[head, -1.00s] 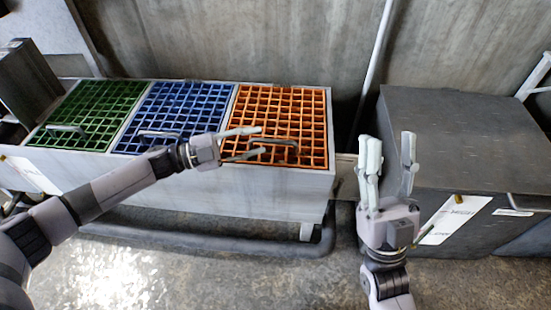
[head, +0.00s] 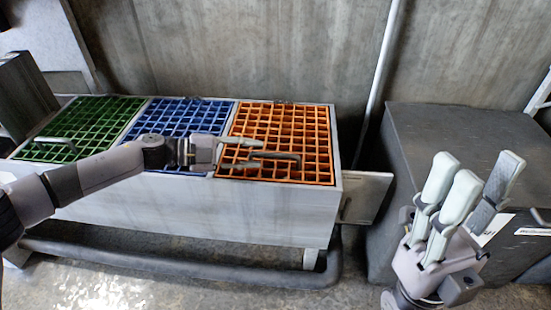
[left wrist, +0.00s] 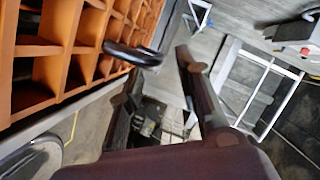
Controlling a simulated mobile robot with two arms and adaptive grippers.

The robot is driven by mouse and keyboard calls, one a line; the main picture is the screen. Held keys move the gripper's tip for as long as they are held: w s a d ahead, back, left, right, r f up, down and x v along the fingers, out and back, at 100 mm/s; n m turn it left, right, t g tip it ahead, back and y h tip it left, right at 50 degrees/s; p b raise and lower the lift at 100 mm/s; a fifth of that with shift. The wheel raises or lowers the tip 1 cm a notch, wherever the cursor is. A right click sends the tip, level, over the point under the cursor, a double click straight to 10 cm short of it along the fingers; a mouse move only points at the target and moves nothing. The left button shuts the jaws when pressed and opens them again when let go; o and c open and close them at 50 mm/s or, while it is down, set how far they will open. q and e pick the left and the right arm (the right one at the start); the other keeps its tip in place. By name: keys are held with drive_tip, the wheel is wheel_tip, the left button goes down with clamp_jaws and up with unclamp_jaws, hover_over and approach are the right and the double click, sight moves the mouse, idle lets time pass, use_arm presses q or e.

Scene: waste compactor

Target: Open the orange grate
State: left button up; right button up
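The orange grate (head: 300,128) lies flat and closed at the right end of the grey bin, beside the blue grate. Its dark bar handle (head: 284,155) is near the front edge. My left gripper (head: 260,155) is open above the grate's front left part, its fingertips close to the handle's left end. I cannot tell whether they touch it. In the left wrist view the orange grid (left wrist: 70,50) fills the left side, with the handle (left wrist: 132,54) sticking out near a dark finger. My right gripper (head: 473,178) is open and empty, fingers pointing up, in front of the dark box.
The blue grate (head: 190,116) and green grate (head: 90,122) lie closed to the left on the same bin (head: 190,213). A dark grey box (head: 450,135) stands to the right. A concrete wall is close behind. A pipe frame runs along the bin's base.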

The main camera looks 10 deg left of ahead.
sight(264, 153)
use_arm(q)
drive_tip(key=b+x, duration=0.1)
drive_tip(key=x, duration=0.4)
drive_tip(key=shift+w+d+f+b, duration=0.1)
drive_tip(key=shift+d+f+b, duration=0.05)
drive_tip(key=shift+d+b, duration=0.2)
drive_tip(key=shift+w+d, duration=0.15)
drive_tip(key=shift+d, duration=0.3)
clamp_jaws()
